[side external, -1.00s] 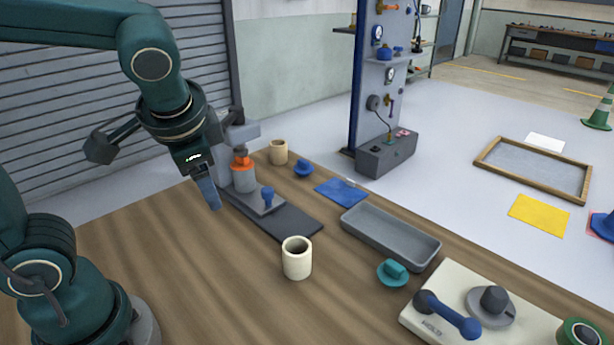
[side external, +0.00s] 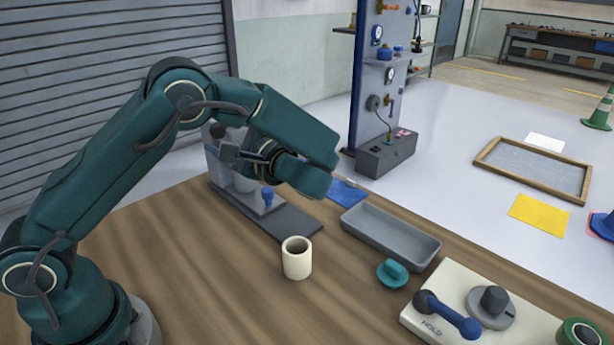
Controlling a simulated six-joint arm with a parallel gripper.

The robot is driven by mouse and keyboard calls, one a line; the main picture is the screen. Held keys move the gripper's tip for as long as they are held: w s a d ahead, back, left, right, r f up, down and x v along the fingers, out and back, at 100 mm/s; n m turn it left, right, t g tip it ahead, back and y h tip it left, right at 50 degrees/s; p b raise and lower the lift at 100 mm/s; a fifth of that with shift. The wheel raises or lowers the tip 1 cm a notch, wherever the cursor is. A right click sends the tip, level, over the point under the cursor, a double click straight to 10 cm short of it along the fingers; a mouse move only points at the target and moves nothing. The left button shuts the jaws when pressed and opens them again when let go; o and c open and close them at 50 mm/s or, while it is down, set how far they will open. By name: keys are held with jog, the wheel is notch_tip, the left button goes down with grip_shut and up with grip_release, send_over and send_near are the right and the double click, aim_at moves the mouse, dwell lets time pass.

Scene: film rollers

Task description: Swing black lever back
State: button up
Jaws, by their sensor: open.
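The press-like grey fixture (side external: 213,168) stands at the back left of the wooden table, on a dark base plate. A dark rounded knob (side external: 217,131) shows at its top and appears to belong to the black lever; the rest of the lever is hidden or too small to tell. My gripper (side external: 227,153) points left at the upper part of the fixture, just below the knob. Its jaws are open, small and partly hidden by my wrist. I cannot tell whether they touch the lever. A light cylinder (side external: 243,183) and a blue knob (side external: 267,196) sit lower on the fixture.
A cream cup (side external: 297,258) stands mid-table. To its right are a grey tray (side external: 390,237), a teal knob (side external: 392,272) and a cream panel (side external: 425,322) with a dark blue handle (side external: 447,314). The front left table is clear.

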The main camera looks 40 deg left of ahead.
jog(key=shift+s+a, duration=0.1)
jog(key=shift+a, duration=2.4)
grip_shut()
